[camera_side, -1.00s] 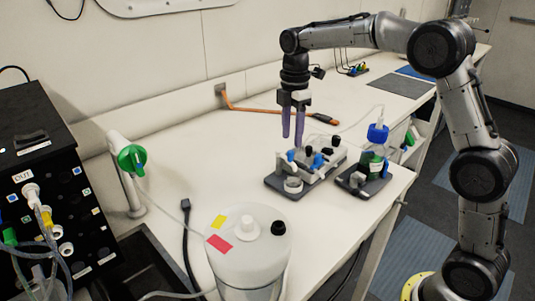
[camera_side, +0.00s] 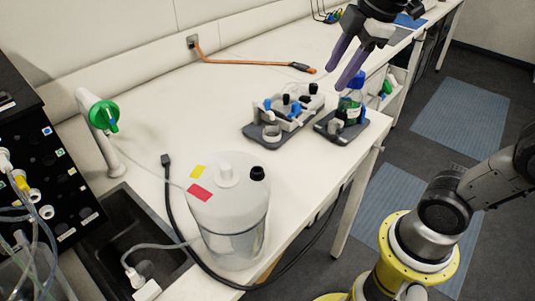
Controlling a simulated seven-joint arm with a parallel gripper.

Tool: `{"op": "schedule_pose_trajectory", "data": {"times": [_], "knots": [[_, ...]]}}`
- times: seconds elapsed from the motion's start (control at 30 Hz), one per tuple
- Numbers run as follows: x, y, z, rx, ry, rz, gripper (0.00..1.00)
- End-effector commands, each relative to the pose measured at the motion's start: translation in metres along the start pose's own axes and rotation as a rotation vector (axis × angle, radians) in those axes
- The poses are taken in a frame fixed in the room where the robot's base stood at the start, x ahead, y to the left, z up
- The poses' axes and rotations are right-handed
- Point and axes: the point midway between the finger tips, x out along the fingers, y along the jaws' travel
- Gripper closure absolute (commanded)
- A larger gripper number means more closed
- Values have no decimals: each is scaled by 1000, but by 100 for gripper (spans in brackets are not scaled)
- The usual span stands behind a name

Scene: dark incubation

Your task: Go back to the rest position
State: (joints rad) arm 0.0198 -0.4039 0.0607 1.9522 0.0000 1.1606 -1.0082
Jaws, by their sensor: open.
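My gripper (camera_side: 344,60) is at the upper right, above the back part of the bench and near the bottle. Its two purple fingers are apart with nothing between them. They point down and to the left. The upper part of my arm is cut off by the top of the picture. My yellow-ringed base shows at the lower right.
A rack of small vessels (camera_side: 249,132) stands on the bench (camera_side: 200,105). Beside it a tray (camera_side: 362,125) holds a blue-capped bottle (camera_side: 349,106). A large white container (camera_side: 228,205), a green-handled tap (camera_side: 103,115) and a dark sink (camera_side: 118,218) are nearer. An orange cable (camera_side: 240,62) lies behind.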

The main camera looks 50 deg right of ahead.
Motion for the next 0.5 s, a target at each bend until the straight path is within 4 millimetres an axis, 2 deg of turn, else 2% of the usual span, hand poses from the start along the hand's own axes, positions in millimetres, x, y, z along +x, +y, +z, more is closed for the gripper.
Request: {"op": "schedule_pose_trajectory", "data": {"times": [0.03, 0.1, 0.2, 0.3, 0.4, 0.5], "knots": [[-2, -20, 11, 77, 18, 22, 52], [1, -44, 25, 208, 43, 47, 52], [14, -78, 45, 423, 78, 68, 52], [32, -101, 60, 629, 98, 68, 52], [48, -112, 67, 798, 93, 53, 52], [52, -112, 67, 912, 102, 51, 52]]}}
